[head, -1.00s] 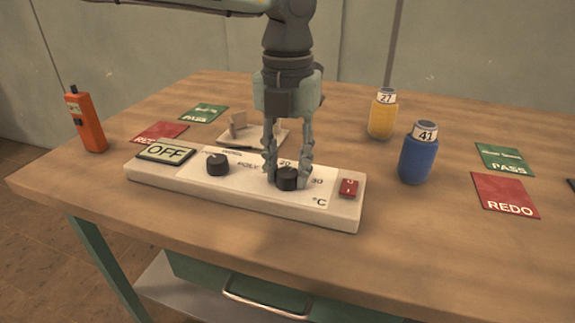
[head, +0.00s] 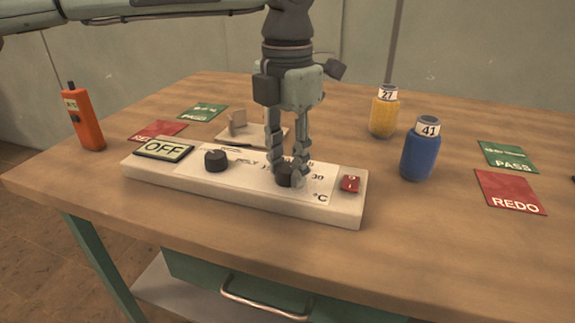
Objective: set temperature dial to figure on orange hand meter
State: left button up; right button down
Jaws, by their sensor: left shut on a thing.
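The orange hand meter (head: 83,120) stands upright at the left of the table; its small screen is too small to read. The control panel (head: 340,212) lies flat near the front edge, with a display reading OFF (head: 163,150). The temperature dial (head: 285,174) is the black right-hand knob, by the °C mark. My left gripper (head: 287,178) points down and is shut on this dial, its fingers hiding part of the knob and the scale. The dial's pointer cannot be made out. My right gripper is not in view.
A second black knob (head: 216,161) and a red switch (head: 350,184) flank the dial. A yellow jar 27 (head: 384,116) and a blue jar 41 (head: 420,153) stand right. Green and red cards lie on both sides. A small stand (head: 232,132) is behind the panel.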

aim_at(287, 168)
pick_arm(q)
jog(key=shift+m, duration=1.5)
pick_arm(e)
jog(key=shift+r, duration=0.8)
pick_arm(q)
jog(key=shift+b, duration=0.3)
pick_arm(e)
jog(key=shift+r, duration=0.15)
pick_arm(q)
jog(key=o, duration=1.2)
jog(key=shift+c, duration=0.2)
jog(key=shift+r, duration=0.2)
notch_tip(287, 168, up, 12)
jog(key=shift+f, duration=0.15)
jog(key=shift+s+f, duration=0.1)
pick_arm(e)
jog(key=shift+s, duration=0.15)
